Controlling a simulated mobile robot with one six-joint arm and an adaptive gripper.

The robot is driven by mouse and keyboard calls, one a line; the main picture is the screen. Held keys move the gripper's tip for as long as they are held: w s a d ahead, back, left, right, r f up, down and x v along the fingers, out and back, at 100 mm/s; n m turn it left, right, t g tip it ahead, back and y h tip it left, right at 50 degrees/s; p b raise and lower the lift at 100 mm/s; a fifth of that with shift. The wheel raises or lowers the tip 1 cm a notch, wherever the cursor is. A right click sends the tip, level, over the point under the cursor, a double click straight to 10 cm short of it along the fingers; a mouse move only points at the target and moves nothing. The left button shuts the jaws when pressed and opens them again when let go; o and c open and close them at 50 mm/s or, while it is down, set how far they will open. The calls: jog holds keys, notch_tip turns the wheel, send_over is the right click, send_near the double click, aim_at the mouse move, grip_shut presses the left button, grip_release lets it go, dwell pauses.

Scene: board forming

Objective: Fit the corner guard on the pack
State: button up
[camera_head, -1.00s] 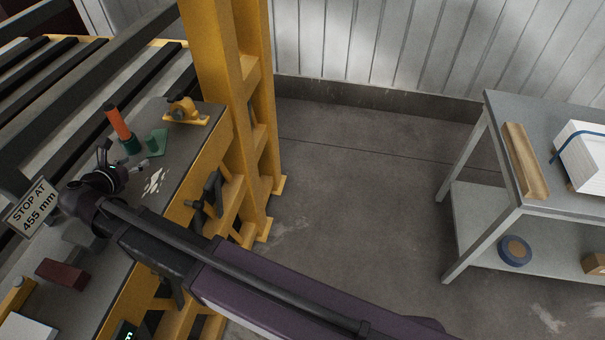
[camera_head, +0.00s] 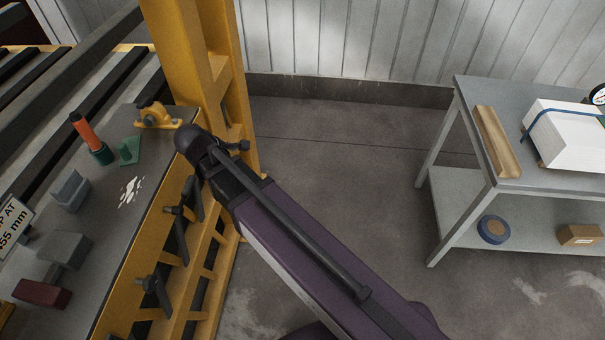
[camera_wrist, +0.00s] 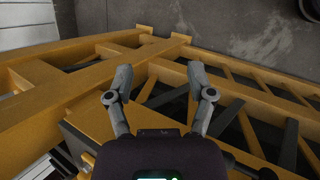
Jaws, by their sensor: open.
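The corner guard, a long tan angled strip (camera_head: 497,143), lies on the grey table at the right of the head view. The pack, a white block of stacked sheets (camera_head: 568,138) with a blue strap around it, sits just right of the strip on the same tabletop. A gap shows between them. My gripper (camera_wrist: 159,85) is open and empty in the wrist view, above yellow frame bars. In the head view my arm ends by the yellow post, far left of the table, and the fingers are hidden there. Neither strip nor pack shows in the wrist view.
The grey table (camera_head: 512,187) has a lower shelf with a blue tape roll (camera_head: 493,229) and a cardboard box (camera_head: 580,235). A yellow post (camera_head: 178,60) and a bench (camera_head: 105,215) with several small tools stand left. The floor (camera_head: 345,165) between is clear.

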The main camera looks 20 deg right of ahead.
jog(key=s+d+f+m+g+y, duration=0.1)
jog(key=s+d+m+g+y, duration=0.1)
jog(key=s+d+m, duration=0.2)
jog(key=s+d+f+m+g+y, duration=0.2)
jog(key=s+d+m, duration=0.3)
jog(key=d+m, duration=0.6)
jog(key=d+y, duration=0.1)
jog(key=d, duration=0.2)
jog(key=shift+d, duration=0.25)
